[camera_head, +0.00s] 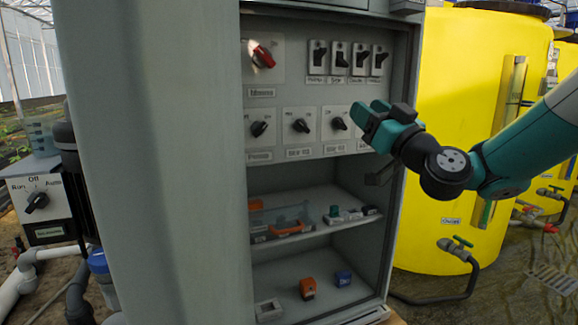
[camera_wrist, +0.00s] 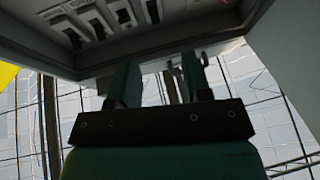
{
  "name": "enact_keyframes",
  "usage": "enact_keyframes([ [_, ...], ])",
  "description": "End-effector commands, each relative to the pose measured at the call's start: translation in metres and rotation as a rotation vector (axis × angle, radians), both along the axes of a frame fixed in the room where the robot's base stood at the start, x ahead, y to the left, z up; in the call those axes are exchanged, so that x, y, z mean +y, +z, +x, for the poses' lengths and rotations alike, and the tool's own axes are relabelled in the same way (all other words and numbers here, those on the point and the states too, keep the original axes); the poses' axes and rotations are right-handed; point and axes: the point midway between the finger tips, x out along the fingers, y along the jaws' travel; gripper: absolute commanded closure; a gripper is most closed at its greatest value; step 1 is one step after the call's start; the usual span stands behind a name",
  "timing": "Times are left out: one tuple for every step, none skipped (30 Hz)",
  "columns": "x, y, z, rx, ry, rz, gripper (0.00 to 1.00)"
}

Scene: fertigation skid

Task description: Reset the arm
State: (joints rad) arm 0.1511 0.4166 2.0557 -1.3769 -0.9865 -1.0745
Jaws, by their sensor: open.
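My gripper (camera_head: 366,116) is in front of the right side of the open grey cabinet, near the rightmost black knob on the lower row of the panel. In the wrist view my gripper (camera_wrist: 160,85) shows two teal fingers standing apart with nothing between them. My arm (camera_head: 530,140) reaches in from the right edge of the head view. Whether the fingers touch the cabinet cannot be told.
The cabinet panel (camera_head: 290,92) carries a red rotary switch (camera_head: 263,56), several toggle switches and black knobs. Small parts lie on the shelf (camera_head: 345,240) and cabinet floor. Yellow tanks (camera_head: 455,70) stand behind my arm. A selector box (camera_head: 40,205) is at left.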

Motion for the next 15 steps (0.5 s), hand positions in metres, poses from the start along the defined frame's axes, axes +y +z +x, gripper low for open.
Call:
enact_keyframes([
  [0.027,0.008,-0.016,0.040,0.091,-0.048,0.55],
  [0.043,0.006,-0.026,0.079,0.152,-0.084,0.55],
  [0.064,0.002,-0.042,0.145,0.234,-0.137,0.55],
  [0.080,-0.003,-0.056,0.202,0.295,-0.179,0.55],
  [0.093,-0.009,-0.070,0.267,0.350,-0.222,0.55],
  [0.107,-0.019,-0.090,0.359,0.415,-0.280,0.55],
  [0.115,-0.027,-0.106,0.434,0.458,-0.323,0.55],
  [0.122,-0.036,-0.122,0.511,0.494,-0.365,0.55],
  [0.127,-0.048,-0.144,0.619,0.532,-0.418,0.55],
  [0.128,-0.057,-0.160,0.701,0.552,-0.457,0.55],
  [0.128,-0.066,-0.176,0.784,0.565,-0.493,0.55],
  [0.125,-0.077,-0.197,0.892,0.572,-0.538,0.55],
  [0.121,-0.085,-0.212,0.972,0.573,-0.569,0.55],
  [0.116,-0.091,-0.226,1.049,0.566,-0.597,0.55],
  [0.108,-0.099,-0.245,1.148,0.551,-0.630,0.55],
])
